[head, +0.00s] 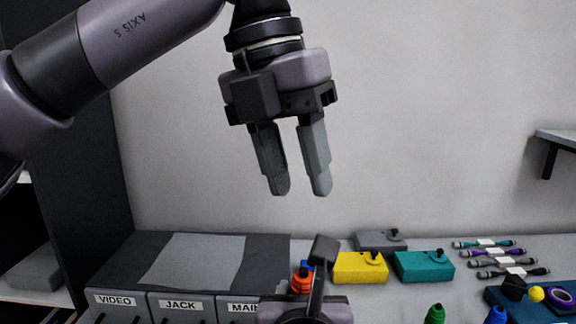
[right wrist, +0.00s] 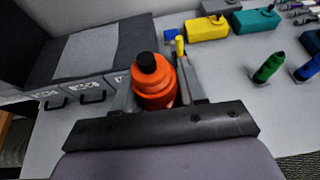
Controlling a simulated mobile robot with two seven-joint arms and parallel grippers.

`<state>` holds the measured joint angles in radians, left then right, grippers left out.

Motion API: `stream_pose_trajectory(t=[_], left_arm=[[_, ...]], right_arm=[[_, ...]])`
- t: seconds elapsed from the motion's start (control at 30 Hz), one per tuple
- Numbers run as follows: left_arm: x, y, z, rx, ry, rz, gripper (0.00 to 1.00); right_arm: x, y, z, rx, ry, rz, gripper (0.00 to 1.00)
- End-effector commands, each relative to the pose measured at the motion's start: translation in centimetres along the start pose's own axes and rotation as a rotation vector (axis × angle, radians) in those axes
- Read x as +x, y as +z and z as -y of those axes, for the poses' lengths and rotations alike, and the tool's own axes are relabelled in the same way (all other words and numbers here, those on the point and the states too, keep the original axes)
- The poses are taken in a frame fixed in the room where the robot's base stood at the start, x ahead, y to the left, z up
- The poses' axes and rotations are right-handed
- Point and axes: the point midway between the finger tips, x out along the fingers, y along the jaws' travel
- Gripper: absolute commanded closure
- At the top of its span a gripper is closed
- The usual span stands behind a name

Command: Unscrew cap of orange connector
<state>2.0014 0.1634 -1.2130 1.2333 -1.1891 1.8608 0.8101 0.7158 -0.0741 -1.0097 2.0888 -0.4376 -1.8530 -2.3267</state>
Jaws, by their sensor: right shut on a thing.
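The orange connector (right wrist: 154,88) with its black cap (right wrist: 147,62) stands between the fingers of my right gripper (right wrist: 160,85) in the right wrist view. The right gripper is shut on its orange body, and the black cap sticks up above. In the head view the orange connector (head: 300,280) is partly hidden behind my right wrist. My left gripper (head: 301,192) hangs high above the table, pointing down, its two fingers apart with nothing between them.
A yellow box (head: 360,268), a teal box (head: 424,266) and a grey box (head: 381,240) stand right of the connector. Labelled drawers (head: 180,306) are at left. Green (head: 435,314) and blue (head: 496,315) connectors stand at front right. Several cables (head: 500,258) lie at the back right.

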Motion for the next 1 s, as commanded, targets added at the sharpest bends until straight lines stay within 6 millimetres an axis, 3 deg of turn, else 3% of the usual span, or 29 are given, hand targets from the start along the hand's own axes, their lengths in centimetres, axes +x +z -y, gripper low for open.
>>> stream_pose_trajectory(t=[0.27,0.7,1.0], left_arm=[[1.3,-0.2,-1.0,-0.026,0.080,-0.012,0.60],[9.2,-0.4,-1.6,-0.024,0.075,-0.012,0.60],[11.8,-0.4,-1.7,-0.025,0.075,-0.010,0.60]], right_arm=[[0.0,0.0,0.0,0.001,0.000,0.001,1.00],[0.0,0.1,0.0,0.001,0.000,0.001,1.00],[0.0,0.1,0.0,0.001,0.000,0.001,1.00]])
